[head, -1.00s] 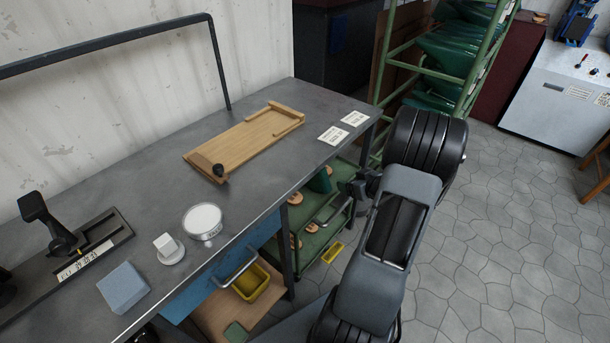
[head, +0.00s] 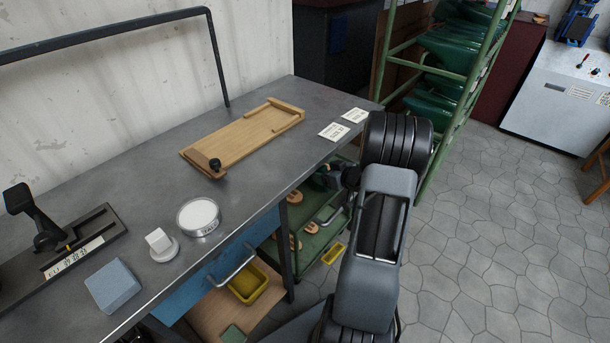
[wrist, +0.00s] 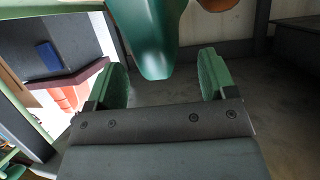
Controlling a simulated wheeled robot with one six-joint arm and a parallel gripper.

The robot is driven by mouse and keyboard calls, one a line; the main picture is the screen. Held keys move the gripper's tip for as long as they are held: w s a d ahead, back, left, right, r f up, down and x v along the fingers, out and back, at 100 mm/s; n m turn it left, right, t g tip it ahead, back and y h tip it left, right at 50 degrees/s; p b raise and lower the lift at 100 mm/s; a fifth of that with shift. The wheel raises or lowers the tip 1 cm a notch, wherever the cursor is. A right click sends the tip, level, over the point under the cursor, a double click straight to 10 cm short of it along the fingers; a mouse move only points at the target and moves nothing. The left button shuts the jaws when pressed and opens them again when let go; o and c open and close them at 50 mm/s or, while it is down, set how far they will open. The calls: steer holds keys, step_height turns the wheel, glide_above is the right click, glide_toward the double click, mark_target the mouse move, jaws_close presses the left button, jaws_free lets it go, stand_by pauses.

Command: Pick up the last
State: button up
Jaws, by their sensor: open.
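A smooth green last (wrist: 152,40) hangs into the top middle of the wrist view, its narrow rounded end pointing down. Its upper part is cut off by the frame. My gripper (wrist: 164,80) is open, with a green pad on either side. The last's tip lies between the pads in the picture and appears clear of both. In the head view my gripper (head: 332,177) is low over the green cart (head: 312,248) beside the bench; the last is hard to make out there.
The grey bench (head: 262,185) stands left of my arm, bearing a wooden board (head: 245,137), a round tin (head: 199,217) and a blue block (head: 113,286). Several tan pieces lie on the cart. A green rack (head: 455,110) stands behind.

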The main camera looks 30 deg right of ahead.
steer(key=b+x, duration=0.2)
steer(key=x, duration=0.2)
steer(key=shift+w+a+f, duration=0.1)
steer(key=shift+w+f, duration=0.15)
steer(key=shift+w, duration=0.05)
steer(key=shift+r, duration=0.1)
steer(key=c, duration=1)
steer(key=shift+c, duration=0.3)
steer(key=shift+r, duration=0.1)
